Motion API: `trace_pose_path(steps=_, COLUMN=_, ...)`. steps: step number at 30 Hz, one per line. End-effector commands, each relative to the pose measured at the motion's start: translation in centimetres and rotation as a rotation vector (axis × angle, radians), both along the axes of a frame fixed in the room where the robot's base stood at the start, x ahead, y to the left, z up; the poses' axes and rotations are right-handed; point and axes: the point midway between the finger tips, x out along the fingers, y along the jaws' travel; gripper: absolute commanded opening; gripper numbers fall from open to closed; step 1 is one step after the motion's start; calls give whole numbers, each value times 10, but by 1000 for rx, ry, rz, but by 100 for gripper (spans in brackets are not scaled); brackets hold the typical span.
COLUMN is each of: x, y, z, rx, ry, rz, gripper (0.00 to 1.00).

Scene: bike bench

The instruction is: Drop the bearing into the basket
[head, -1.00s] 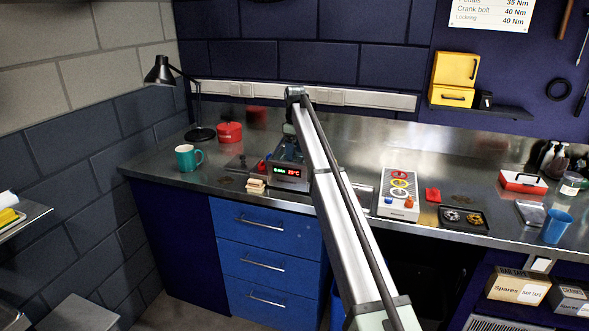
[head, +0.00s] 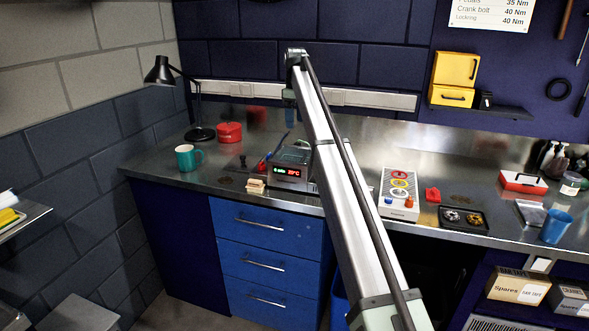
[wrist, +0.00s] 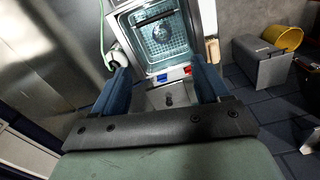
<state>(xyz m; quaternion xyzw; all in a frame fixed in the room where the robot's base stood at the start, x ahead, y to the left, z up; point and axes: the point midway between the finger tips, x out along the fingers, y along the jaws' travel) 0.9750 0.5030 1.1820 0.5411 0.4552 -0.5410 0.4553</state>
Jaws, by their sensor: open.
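The cleaner (head: 288,175), a grey box with a lit display, stands on the bench left of centre. In the wrist view its open tank holds a wire mesh basket (wrist: 168,40) with a dark bar across its upper part. My gripper (wrist: 164,82) is open, with two blue fingers apart and nothing seen between them. In the head view, a blue finger (head: 289,117) shows above the cleaner, partly hidden by my arm. I cannot make out the bearing for sure. A black tray (head: 463,229) at the right holds small silver and orange parts.
A small dark upright piece (head: 242,161) and red and blue pieces (head: 262,164) are left of the cleaner. A teal mug (head: 187,158), red pot (head: 229,132) and lamp (head: 162,72) stand farther left. A box with coloured buttons (head: 399,193) stands to the right.

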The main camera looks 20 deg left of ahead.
Motion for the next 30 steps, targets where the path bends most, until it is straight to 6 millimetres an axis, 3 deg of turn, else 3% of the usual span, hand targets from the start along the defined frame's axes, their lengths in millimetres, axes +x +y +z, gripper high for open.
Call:
trace_pose_path(steps=6, x=0, y=0, z=13, rx=0, ry=0, rz=0, gripper=75)
trace_pose_path(steps=22, x=-2, y=4, z=13, rx=3, ry=-6, rz=-2, gripper=75)
trace_pose_path(steps=26, x=-16, y=35, z=8, rx=29, ry=-49, rz=-23, gripper=75)
trace_pose_path(steps=30, x=-46, y=102, z=-2, rx=102, ry=-141, rz=-79, gripper=75)
